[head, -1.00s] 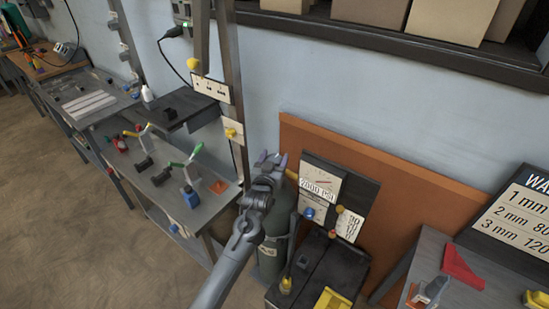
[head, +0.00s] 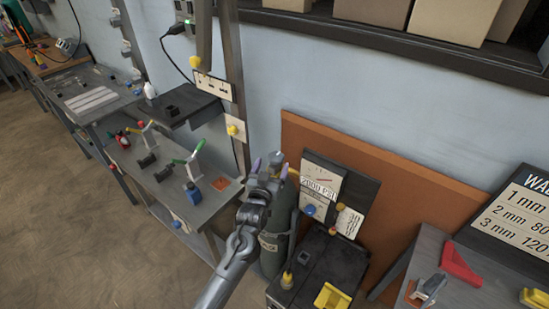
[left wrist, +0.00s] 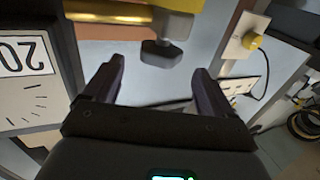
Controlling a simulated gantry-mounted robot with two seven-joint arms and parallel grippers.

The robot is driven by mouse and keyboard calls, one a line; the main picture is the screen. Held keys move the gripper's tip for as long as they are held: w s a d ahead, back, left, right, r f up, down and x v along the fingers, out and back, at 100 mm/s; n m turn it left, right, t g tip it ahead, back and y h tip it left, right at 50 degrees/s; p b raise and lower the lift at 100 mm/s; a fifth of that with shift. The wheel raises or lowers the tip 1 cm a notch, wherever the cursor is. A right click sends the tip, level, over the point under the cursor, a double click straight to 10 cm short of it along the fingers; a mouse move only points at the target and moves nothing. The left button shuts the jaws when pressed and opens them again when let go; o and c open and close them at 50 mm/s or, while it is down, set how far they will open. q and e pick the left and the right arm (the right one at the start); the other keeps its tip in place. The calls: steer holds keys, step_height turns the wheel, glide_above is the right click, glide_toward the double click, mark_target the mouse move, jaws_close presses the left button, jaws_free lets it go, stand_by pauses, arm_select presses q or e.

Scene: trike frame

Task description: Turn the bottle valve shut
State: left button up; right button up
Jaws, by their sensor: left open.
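The gas bottle (head: 275,252) is a grey-green cylinder standing upright beside the black welding machine. My left gripper (head: 270,167) is at the bottle's top and hides most of the valve in the head view. A bit of brass (head: 294,172) shows just right of the fingers. In the left wrist view, a dark grey valve knob (left wrist: 162,53) hangs on a brass-yellow body. My left gripper (left wrist: 158,72) is open and empty there, its two dark fingers on either side of the knob's line. The knob appears just beyond the fingertips; contact cannot be told. My right gripper is out of view.
The black machine (head: 318,262) with a gauge panel (head: 321,181) stands right of the bottle. A brown board (head: 400,205) leans against the wall behind. A grey workbench (head: 170,199) with clamps and a blue bottle is at left. A dark shelf (head: 420,48) overhangs the back wall.

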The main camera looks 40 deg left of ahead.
arm_select(q)
steer(key=v, duration=0.5)
steer(key=shift+p, duration=0.35)
steer(key=s+d+f+m+g+h+p, duration=0.2)
steer(key=s+d+f+m+h, duration=0.25)
steer(key=s+f, duration=0.5)
steer(key=s+d+m+g+h, duration=0.1)
steer(key=s+d+g+h, duration=0.1)
steer(key=s+d+g, duration=0.6)
steer(key=s+d+m+g+h, duration=0.15)
steer(key=s+d, duration=0.25)
steer(key=s, duration=0.9)
step_height(320, 180, up, 37)
steer(key=g+p, duration=0.1)
steer(key=p, duration=3.7)
